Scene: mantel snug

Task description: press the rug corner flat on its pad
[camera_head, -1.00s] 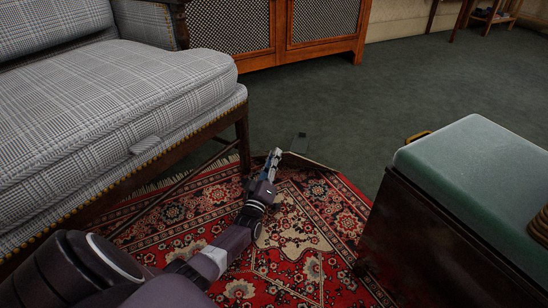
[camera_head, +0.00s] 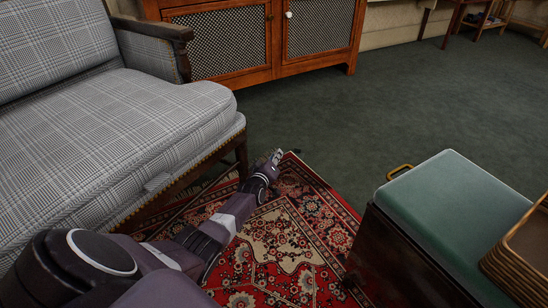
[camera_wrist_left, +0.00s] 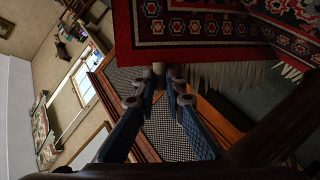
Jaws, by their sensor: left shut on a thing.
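The red patterned rug (camera_head: 300,235) lies on the floor between the sofa and the green-topped bench. Its far corner (camera_head: 292,160) points away from me and stretches out beside my left gripper (camera_head: 277,156). My left gripper is shut on the rug corner. In the left wrist view the fingers (camera_wrist_left: 160,83) close around a small tan piece at the edge of the rug (camera_wrist_left: 190,25). I cannot tell from the head view how flat the corner lies. The pad cannot be made out and may be hidden under the rug or gripper. My right gripper is out of view.
The plaid sofa (camera_head: 125,120) stands close on the left, its front leg near my gripper. The green-topped bench (camera_head: 455,205) stands on the right with a wicker tray (camera_head: 525,250). A lattice-front cabinet (camera_head: 270,45) is behind. Green carpet beyond the corner is clear.

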